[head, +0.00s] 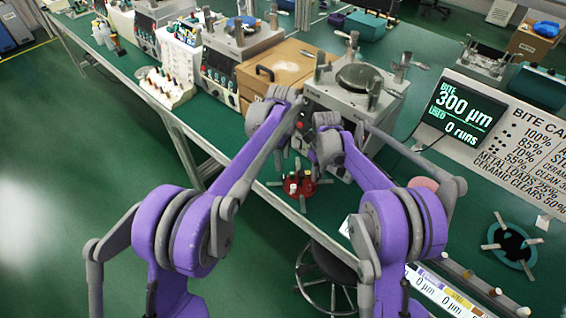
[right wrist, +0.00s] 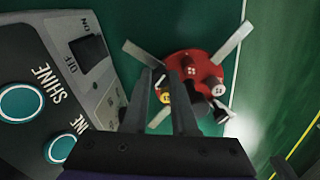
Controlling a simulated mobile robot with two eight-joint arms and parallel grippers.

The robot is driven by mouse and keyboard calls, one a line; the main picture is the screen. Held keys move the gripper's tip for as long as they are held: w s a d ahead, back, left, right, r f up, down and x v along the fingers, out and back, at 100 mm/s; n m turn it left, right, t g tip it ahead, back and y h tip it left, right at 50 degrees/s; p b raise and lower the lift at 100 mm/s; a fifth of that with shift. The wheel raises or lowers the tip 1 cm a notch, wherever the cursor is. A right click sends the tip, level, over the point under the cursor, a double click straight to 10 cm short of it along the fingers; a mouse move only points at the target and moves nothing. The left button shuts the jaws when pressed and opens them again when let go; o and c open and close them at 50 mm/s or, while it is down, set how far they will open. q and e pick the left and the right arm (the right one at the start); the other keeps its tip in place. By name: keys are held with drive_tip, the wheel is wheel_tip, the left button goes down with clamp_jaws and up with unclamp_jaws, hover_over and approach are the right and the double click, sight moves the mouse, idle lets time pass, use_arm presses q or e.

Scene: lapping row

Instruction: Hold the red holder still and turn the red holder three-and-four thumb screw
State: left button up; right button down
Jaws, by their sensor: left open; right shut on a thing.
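The red holder (head: 299,187) is a round red disc with pale flat arms and small knobs, near the bench's front edge in the head view. In the right wrist view the red holder (right wrist: 207,66) shows red knobs with white marks and a yellow-topped knob (right wrist: 166,98) seen between my fingers. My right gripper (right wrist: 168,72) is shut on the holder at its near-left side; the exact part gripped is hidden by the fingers. My left gripper (head: 284,152) is open just above and behind the holder, its fingertips mostly hidden. I cannot make out the three-and-four thumb screw.
A lapping machine (head: 352,92) stands just behind the holder, and its panel with teal buttons (right wrist: 20,103) is close to my right gripper.

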use_arm(q)
drive_tip(key=shift+d, duration=0.15)
use_arm(e)
drive_tip(key=shift+a, duration=0.1)
drive_tip(key=c, duration=0.6)
unclamp_jaws()
drive_tip(key=shift+r, duration=0.1)
